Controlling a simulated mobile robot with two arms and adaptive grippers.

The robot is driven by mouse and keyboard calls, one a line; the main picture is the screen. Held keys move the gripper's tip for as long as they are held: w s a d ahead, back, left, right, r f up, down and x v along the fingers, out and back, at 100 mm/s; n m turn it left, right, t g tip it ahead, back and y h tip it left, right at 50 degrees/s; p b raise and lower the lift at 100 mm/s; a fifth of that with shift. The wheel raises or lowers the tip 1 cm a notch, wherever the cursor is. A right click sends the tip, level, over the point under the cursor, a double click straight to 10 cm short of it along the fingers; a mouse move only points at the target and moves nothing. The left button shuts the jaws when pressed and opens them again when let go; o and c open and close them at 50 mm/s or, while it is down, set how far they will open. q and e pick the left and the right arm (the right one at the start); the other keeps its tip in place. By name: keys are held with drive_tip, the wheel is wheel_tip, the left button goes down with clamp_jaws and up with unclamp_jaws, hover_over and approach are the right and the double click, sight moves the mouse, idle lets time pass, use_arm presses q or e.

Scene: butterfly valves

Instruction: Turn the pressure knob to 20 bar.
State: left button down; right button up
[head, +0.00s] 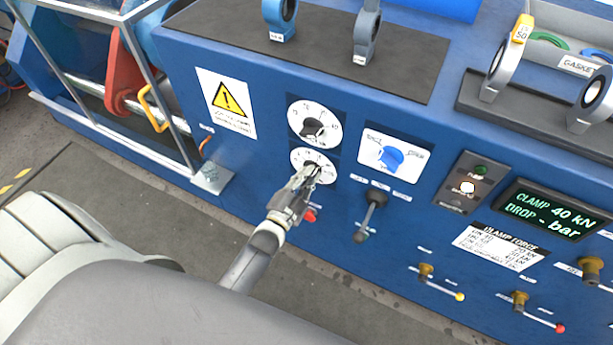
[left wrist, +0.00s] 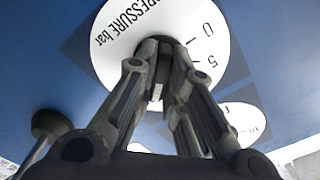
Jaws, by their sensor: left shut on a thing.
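The pressure dial (left wrist: 112,60) is a white disc marked "PRESSURE bar" in the left wrist view, with 0 and 5 readable. In the head view it is the lower of two white dials (head: 298,157). My left gripper (head: 309,172) reaches it from below and is shut on the dark knob at its centre; its fingers (left wrist: 163,52) also fill the middle of the left wrist view. The fingers hide most of the knob and part of the scale, so I cannot tell its setting. My right gripper is not in view.
A second white dial (head: 300,112) sits just above. A blue selector knob (head: 388,158), a black lever (head: 373,205) and a red button (head: 309,215) are close by. The display (head: 552,212) reads "CLAMP 40 kN, DROP - bar". Small valves with levers line the lower right.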

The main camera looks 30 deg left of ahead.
use_arm(q)
drive_tip(key=shift+m, duration=0.5)
drive_tip(key=c, duration=1.5)
unclamp_jaws()
drive_tip(key=s, duration=1.2)
